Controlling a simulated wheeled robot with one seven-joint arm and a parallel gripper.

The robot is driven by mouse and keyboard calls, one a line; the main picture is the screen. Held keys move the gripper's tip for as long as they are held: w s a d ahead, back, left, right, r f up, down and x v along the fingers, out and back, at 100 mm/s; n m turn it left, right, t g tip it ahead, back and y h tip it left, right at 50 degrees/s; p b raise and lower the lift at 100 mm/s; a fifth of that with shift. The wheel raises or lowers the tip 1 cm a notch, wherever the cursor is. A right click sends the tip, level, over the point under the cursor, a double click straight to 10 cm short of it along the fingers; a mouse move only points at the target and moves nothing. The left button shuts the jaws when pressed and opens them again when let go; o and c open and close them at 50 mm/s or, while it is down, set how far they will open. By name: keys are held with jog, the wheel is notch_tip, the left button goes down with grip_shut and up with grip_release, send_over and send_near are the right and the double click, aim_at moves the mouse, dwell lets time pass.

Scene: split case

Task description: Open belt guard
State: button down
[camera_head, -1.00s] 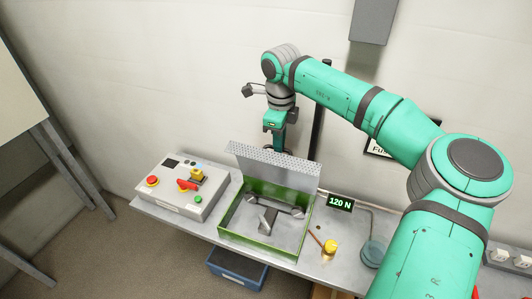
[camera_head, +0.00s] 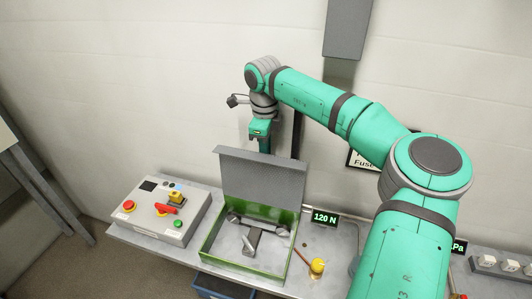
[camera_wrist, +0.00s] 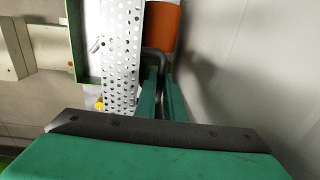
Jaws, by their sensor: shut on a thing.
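The belt guard (camera_head: 262,180) is a grey perforated panel hinged on a green-walled box (camera_head: 208,240). It stands roughly upright at the back of the box, so the box is open at the front and top. Inside show a belt (camera_head: 262,226) and a grey part (camera_head: 251,241). My gripper (camera_head: 257,144) is behind the guard's top edge, and its fingertips are hidden there. In the wrist view my gripper (camera_wrist: 159,84) is shut on the dark handle (camera_wrist: 157,55) beside the perforated guard (camera_wrist: 120,65).
A control box (camera_head: 158,210) with red, yellow and green controls stands left of the green box. A 120 N display (camera_head: 325,218) and a yellow knob (camera_head: 318,265) are to the right. The wall is close behind. An orange cylinder (camera_wrist: 163,25) shows in the wrist view.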

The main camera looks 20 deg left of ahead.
jog(key=shift+w+d+r, duration=0.1)
jog(key=shift+d, duration=0.1)
jog(key=c, duration=2.2)
grip_release()
jog(key=shift+a, duration=0.1)
jog(key=shift+r, duration=0.2)
jog(key=r, duration=1)
jog(key=shift+s+r, duration=0.15)
jog(key=shift+s, duration=0.2)
